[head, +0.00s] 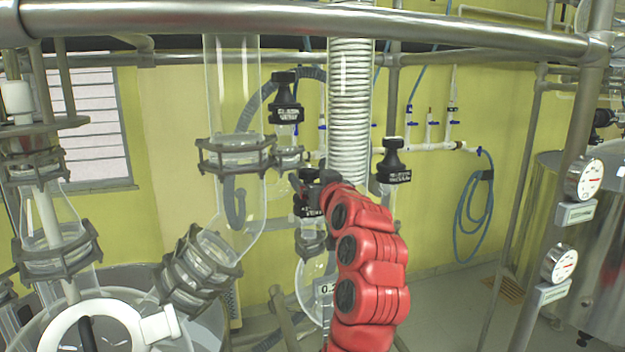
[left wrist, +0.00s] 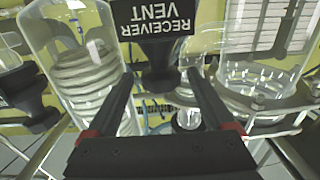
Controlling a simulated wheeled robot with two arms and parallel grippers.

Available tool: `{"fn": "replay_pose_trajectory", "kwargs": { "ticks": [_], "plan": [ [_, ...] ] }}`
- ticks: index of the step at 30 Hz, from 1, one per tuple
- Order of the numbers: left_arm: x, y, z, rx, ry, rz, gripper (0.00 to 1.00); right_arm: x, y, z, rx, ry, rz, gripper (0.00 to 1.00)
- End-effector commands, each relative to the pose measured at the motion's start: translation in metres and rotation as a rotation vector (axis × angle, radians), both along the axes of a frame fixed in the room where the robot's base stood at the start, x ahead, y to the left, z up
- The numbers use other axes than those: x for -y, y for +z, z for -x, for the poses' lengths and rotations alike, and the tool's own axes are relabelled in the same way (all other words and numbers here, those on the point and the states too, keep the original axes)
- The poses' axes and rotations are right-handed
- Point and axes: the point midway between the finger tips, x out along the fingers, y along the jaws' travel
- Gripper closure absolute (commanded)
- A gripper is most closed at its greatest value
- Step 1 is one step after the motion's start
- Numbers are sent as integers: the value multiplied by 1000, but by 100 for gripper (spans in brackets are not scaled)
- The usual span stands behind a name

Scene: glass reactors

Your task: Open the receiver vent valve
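The receiver vent valve has a black handle and a black label reading "RECEIVER VENT" (left wrist: 155,18), upside down at the top of the left wrist view. In the head view a black label (head: 309,208) shows beside my left gripper (head: 312,180), with much of the valve hidden behind the gripper and red arm. In the left wrist view my left gripper (left wrist: 160,85) is open. Its two dark fingers point at the valve, with the handle's lower part between their tips and a visible gap on either side. My right gripper is not in view.
Two other black-handled valves, one at upper left (head: 285,98) and one at right (head: 391,165), flank the coiled condenser (head: 351,100). A steel rail (head: 300,20) crosses the top. Glass columns with clamps (head: 235,155) stand at left, gauges (head: 585,180) at right.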

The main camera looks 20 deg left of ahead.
Motion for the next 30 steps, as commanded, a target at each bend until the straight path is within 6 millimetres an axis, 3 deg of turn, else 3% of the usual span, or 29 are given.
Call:
{"fn": "replay_pose_trajectory", "kwargs": {
  "ticks": [10, 14, 30],
  "plan": [
    [1, -1, 1, -1, 0, 1, 8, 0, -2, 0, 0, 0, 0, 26],
    [11, -3, 13, 1, -2, 1, 8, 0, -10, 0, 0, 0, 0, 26],
    [88, -3, 119, 1, -6, 3, 8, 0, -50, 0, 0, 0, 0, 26]
  ]
}}
